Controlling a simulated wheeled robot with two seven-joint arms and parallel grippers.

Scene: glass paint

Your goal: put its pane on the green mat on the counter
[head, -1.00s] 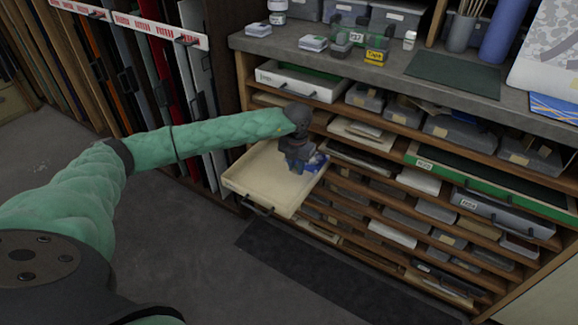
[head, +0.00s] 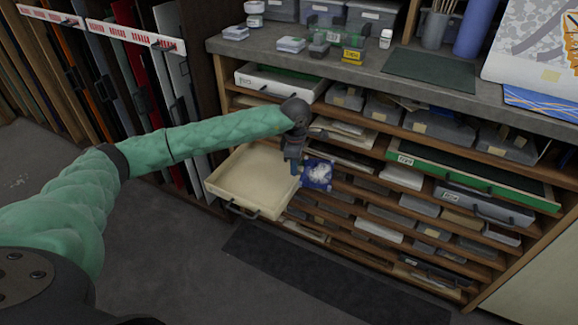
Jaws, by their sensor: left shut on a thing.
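My left gripper (head: 296,168) is shut on a small blue pane with a white pattern (head: 318,174). It holds the pane at the right side of the open cream tray drawer (head: 238,180), in front of the shelves. The pane looks raised, but its exact height over the drawer's edge is hard to tell. The green mat (head: 430,68) lies flat on the grey counter (head: 375,83), up and to the right of the gripper, with nothing on it. My right gripper is not in view.
On the counter left of the mat stand a yellow labelled block (head: 353,55), small boxes (head: 291,44) and a white bottle (head: 386,38). A pen cup (head: 436,28) and a patterned board (head: 535,45) stand behind and right. A green-framed tray (head: 470,174) sits in the shelves.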

